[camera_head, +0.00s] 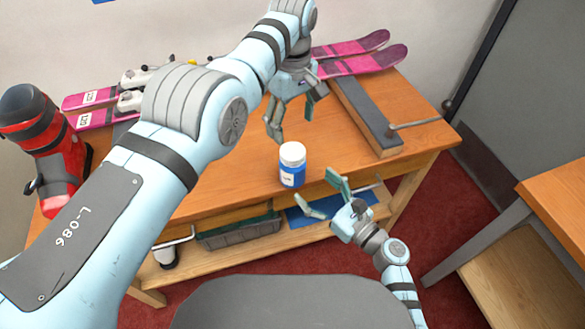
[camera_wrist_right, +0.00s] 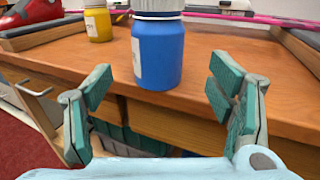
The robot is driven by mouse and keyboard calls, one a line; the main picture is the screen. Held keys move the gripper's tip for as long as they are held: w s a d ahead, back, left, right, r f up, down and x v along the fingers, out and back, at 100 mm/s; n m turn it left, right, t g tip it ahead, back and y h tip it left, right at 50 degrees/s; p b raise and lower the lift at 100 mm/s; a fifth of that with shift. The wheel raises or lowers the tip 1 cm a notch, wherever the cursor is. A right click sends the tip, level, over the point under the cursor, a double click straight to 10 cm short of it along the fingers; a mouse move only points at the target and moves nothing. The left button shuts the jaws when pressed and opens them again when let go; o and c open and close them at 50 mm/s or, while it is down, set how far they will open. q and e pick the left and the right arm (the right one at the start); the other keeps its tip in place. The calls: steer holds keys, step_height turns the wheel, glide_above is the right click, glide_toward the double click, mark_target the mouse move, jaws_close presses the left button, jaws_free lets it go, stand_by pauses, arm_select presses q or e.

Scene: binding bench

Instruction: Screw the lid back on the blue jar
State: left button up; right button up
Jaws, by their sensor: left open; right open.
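The blue jar (camera_head: 292,177) stands upright near the front edge of the bench, with a white lid (camera_head: 292,153) on its top. I cannot tell whether the lid is tight. In the right wrist view the blue jar (camera_wrist_right: 160,55) is ahead, in line with the gap between the fingers, and the white lid (camera_wrist_right: 158,6) is cut by the top edge. My left gripper (camera_head: 292,118) is open and empty, above and behind the jar. My right gripper (camera_head: 317,187) is open and empty, in front of the jar and apart from it.
A yellow jar (camera_wrist_right: 98,22) stands farther back in the right wrist view. Pink skis (camera_head: 365,60) lie along the back of the bench (camera_head: 235,170). A grey-topped block (camera_head: 365,115) with a rod is to the right. A red ski boot (camera_head: 55,150) stands at the left.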

mark_target(301, 175)
arm_select(q)
steer(key=shift+s+r, duration=0.2)
steer(key=shift+s, duration=0.15)
arm_select(e)
steer(key=x, duration=0.8)
steer(key=shift+a+r, duration=0.2)
arm_select(q)
steer(key=shift+w+f, duration=0.1)
steer(key=shift+w, duration=0.1)
arm_select(e)
steer(key=shift+w+a+f, duration=0.1)
steer(key=shift+w+a, duration=0.05)
steer(key=shift+w, duration=0.2)
arm_select(q)
steer(key=shift+s, duration=0.1)
arm_select(e)
steer(key=shift+s, duration=0.1)
steer(key=shift+c, duration=0.9)
arm_select(q)
steer(key=shift+r, duration=0.2)
arm_select(e)
jaws_close()
arm_select(q)
steer(key=n, duration=0.3)
steer(key=shift+r, duration=0.1)
steer(key=n, duration=1)
steer(key=shift+f, duration=0.2)
